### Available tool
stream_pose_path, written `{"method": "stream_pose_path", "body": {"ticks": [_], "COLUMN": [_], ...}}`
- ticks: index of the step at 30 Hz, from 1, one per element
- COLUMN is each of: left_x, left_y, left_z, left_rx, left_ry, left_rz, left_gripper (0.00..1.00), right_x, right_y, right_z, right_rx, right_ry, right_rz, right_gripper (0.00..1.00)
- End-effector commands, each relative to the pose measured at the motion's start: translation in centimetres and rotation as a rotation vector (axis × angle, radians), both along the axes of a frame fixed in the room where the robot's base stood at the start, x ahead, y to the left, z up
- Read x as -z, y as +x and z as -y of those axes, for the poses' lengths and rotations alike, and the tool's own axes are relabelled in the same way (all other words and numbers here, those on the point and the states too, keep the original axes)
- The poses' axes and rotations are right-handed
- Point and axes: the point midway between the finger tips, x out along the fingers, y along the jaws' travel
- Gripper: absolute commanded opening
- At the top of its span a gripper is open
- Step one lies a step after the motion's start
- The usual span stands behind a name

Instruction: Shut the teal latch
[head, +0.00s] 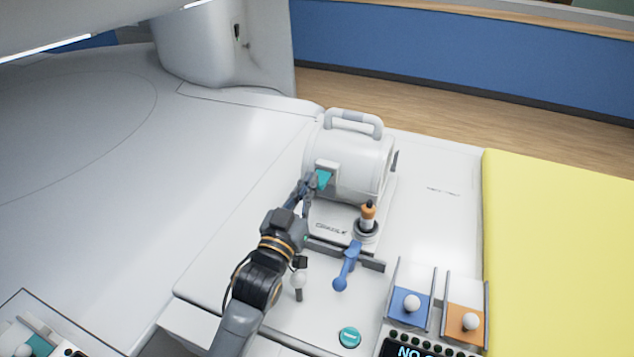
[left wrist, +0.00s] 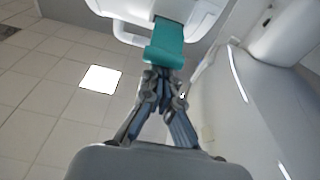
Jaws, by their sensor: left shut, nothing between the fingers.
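The teal latch (head: 323,178) is on the near left side of a white, rounded housing (head: 362,160) with a handle on top. My left gripper (head: 308,183) is at the latch in the head view, with its fingers together. In the left wrist view the teal latch (left wrist: 165,43) hangs from the white housing, and my shut fingertips (left wrist: 162,72) are right at its lower end. The fingertips appear to touch it or be just short of it; I cannot tell which. Nothing is between the fingers. My right gripper is not in view.
Blue (head: 409,306) and orange (head: 466,322) sliders stand at the lower right. A yellow pad (head: 560,240) lies to the right.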

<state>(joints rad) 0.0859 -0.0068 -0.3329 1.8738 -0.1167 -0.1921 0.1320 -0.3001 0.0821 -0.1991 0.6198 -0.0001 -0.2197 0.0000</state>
Motion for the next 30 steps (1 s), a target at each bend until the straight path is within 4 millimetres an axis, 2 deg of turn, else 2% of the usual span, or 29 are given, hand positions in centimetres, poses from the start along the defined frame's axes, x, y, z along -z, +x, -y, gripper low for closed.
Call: {"method": "stream_pose_path", "body": {"ticks": [5, 15, 30], "left_x": [1.0, 2.7, 3.2], "left_y": [-0.2, -0.4, -0.4], "left_z": [-0.8, -0.9, -0.9], "left_rx": [0.0, 0.0, 0.0], "left_ry": [0.001, 0.0, -0.001], "left_rz": [-0.002, -0.002, -0.001], "left_gripper": [0.0, 0.0, 0.0], "right_x": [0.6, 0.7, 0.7], "right_y": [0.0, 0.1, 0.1], "right_z": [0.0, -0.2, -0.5], "right_rx": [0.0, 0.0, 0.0], "right_ry": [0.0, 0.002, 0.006], "right_rz": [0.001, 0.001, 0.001], "right_gripper": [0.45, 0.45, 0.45]}}
